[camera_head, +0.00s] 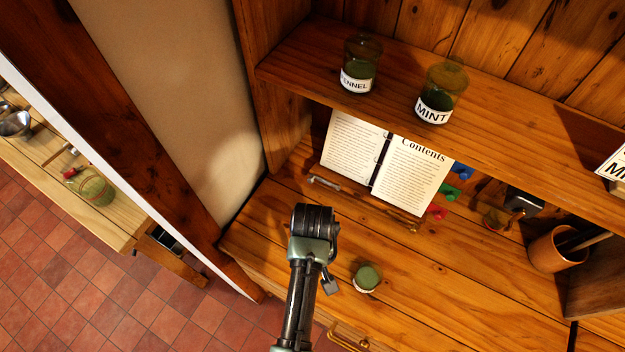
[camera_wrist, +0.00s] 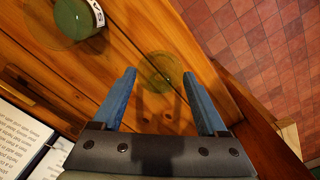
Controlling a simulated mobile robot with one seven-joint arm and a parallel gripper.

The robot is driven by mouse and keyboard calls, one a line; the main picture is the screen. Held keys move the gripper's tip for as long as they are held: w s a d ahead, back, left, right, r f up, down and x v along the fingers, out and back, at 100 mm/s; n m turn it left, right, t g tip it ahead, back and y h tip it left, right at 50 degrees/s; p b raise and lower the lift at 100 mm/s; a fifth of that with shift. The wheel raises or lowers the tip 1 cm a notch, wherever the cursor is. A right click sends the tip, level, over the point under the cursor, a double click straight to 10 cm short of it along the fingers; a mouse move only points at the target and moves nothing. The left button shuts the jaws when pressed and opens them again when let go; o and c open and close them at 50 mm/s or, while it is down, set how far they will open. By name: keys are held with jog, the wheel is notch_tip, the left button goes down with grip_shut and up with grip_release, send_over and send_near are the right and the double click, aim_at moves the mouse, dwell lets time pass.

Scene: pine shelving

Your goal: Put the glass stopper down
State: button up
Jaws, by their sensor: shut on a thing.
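The glass stopper (camera_wrist: 160,71) is a clear, greenish round disc between the fingertips of my gripper (camera_wrist: 165,80) in the wrist view. The blue fingers are shut on it, over the wooden counter near its edge. I cannot tell whether it touches the wood. In the head view my arm hides the stopper and most of my gripper. A small jar of green contents (camera_head: 367,279) stands on the counter to the right of my arm, with no lid visible. The jar also shows at the top left of the wrist view (camera_wrist: 76,18).
An open book (camera_head: 410,175) leans at the back of the counter (camera_head: 460,290). The fennel jar (camera_head: 359,70) and mint jar (camera_head: 438,95) stand on the shelf above. A wooden cup (camera_head: 550,250) is at right. Bare counter lies right of the small jar.

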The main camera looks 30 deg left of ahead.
jog(key=shift+f, duration=1.85)
jog(key=shift+f, duration=0.15)
jog(key=o, duration=1.2)
jog(key=shift+o, duration=0.2)
notch_tip(320, 180, up, 12)
jog(key=shift+r+b, duration=0.2)
jog(key=shift+b, duration=0.1)
